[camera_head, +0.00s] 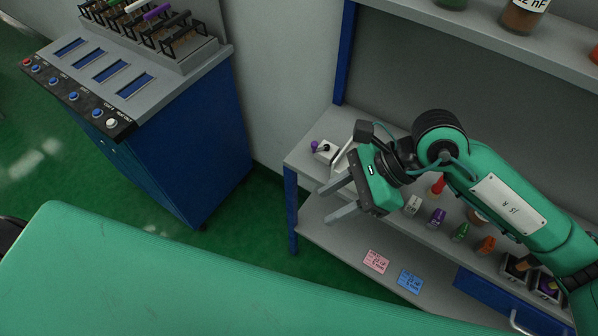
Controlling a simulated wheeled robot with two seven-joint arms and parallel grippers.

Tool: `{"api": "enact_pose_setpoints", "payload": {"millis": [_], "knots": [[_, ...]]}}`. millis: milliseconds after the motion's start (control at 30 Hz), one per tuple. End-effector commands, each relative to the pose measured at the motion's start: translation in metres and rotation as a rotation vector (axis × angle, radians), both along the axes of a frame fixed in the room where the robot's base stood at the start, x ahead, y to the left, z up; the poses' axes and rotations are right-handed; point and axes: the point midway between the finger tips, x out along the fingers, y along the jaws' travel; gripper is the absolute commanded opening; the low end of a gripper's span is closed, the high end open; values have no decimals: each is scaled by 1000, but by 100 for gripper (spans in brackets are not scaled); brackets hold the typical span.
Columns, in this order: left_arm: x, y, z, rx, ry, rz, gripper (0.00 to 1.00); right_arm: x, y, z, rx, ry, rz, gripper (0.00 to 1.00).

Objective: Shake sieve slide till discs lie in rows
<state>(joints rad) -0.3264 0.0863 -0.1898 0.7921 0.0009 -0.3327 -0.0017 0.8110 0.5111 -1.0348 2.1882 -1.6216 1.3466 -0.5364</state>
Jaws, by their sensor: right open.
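I cannot make out a sieve slide or discs for certain. My right gripper (326,206) is open, with its two grey fingers apart and pointing left, in front of the left end of the grey bench. I see nothing between the fingers. A small white block with a purple knob (324,151) stands on the bench's left corner, just beyond the gripper; its right side is partly hidden by the gripper. My left gripper is not in view.
The grey bench (299,157) holds several small coloured items along its front, including a purple one (437,218) and a green one (461,231). Pink (376,261) and blue (410,281) notes lie on the lower shelf. A blue cabinet (190,140) with a button panel stands left, across open green floor.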

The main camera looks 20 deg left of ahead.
Motion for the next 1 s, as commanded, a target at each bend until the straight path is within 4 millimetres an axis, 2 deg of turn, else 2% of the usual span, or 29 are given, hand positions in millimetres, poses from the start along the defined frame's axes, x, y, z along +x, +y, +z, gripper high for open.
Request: {"api": "enact_pose_setpoints", "payload": {"millis": [300,600,800,1000], "knots": [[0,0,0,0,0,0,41,-25,36,45,300,236,-91,41],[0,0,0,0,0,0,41,-28,51,96,568,476,-204,41],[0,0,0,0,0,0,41,-24,52,114,659,568,-253,41],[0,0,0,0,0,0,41,-23,52,119,682,589,-265,41]]}}
